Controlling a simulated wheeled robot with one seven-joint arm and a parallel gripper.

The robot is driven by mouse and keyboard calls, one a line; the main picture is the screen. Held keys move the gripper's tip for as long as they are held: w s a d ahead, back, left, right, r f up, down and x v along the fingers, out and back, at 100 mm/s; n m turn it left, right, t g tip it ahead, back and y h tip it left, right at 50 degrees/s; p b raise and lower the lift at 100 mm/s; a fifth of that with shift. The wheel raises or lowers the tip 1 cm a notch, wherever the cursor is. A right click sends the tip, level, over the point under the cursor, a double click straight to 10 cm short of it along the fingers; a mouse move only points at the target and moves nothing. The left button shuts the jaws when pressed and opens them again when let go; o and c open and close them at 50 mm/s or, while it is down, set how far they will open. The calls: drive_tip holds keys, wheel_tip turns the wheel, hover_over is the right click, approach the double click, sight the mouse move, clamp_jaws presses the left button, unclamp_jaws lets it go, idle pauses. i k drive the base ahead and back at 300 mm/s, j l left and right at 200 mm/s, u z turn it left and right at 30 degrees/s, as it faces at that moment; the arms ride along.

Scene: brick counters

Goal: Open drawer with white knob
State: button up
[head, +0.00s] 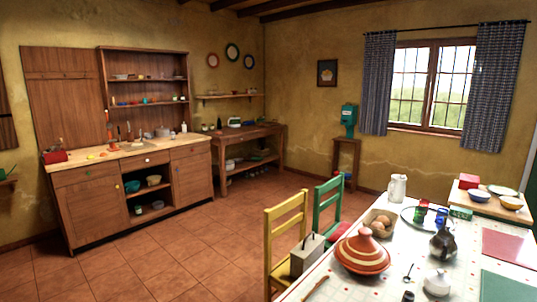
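A wooden kitchen counter (92,207) stands against the left wall. It has a row of drawer fronts under its worktop. The left drawer (85,174) and the right drawer (190,149) are brown wood. All three look shut. My gripper is not in view.
The tiled floor (190,235) before the counter is clear. A yellow chair (285,245), a green chair (328,205) and a cloth-covered table with a striped tagine (362,252) fill the right foreground. A wooden side table (250,135) stands beyond the counter.

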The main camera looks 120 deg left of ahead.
sight(138, 156)
drive_tip(key=u, duration=4.7)
drive_tip(key=i+u, duration=0.1)
drive_tip(key=i, duration=4.7)
drive_tip(key=i+z, duration=0.15)
drive_tip(key=i, duration=0.7)
drive_tip(key=i+j+z, duration=0.2)
drive_tip(key=i, duration=0.65)
drive_tip(key=z, duration=0.1)
drive_tip(key=i+j, duration=0.05)
